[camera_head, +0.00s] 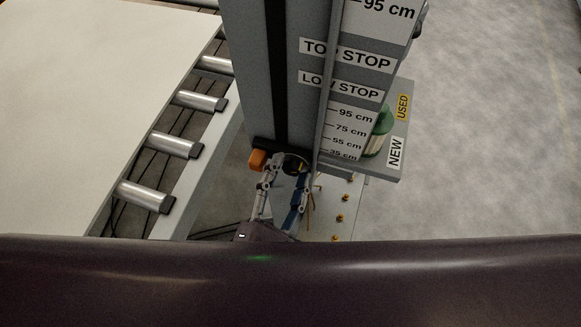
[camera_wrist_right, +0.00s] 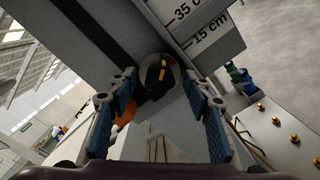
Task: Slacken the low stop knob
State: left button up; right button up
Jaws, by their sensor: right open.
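A dark round knob (camera_head: 293,163) sits low on the face of the grey column (camera_head: 252,60). In the right wrist view the knob (camera_wrist_right: 160,75) is black with a yellow bar and small coloured marks around it. My right gripper (camera_head: 286,174) is open at the column's foot. In the wrist view its blue-padded fingers (camera_wrist_right: 160,88) stand to either side of the knob, with gaps showing; I cannot tell whether the tips reach around it. An orange block (camera_head: 257,160) sits left of the knob. A LOW STOP label (camera_head: 341,85) is higher on the column. My left gripper is not in view.
A roller conveyor (camera_head: 172,144) with a large pale panel (camera_head: 90,80) stands at the left. At the right a grey shelf (camera_head: 385,165) marked NEW and USED holds green and pale round items (camera_head: 379,130). A plate with several orange-yellow studs (camera_head: 341,217) lies below.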

jog(key=shift+s, duration=0.1)
jog(key=c, duration=1)
jog(key=shift+c, duration=0.7)
jog(key=shift+r+n+p, duration=0.2)
jog(key=shift+n+p, duration=0.2)
jog(key=shift+p, duration=0.4)
jog(key=n+p, duration=0.3)
jog(key=p, duration=0.1)
jog(key=shift+r+n+p, duration=0.1)
jog(key=shift+n+p, duration=0.2)
jog(key=shift+p, duration=0.1)
jog(key=shift+n+p, duration=0.9)
pick_arm(q)
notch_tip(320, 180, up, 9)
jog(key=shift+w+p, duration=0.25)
jog(key=shift+p, duration=0.2)
pick_arm(e)
jog(key=shift+f+n, duration=0.25)
jog(key=shift+n, duration=0.35)
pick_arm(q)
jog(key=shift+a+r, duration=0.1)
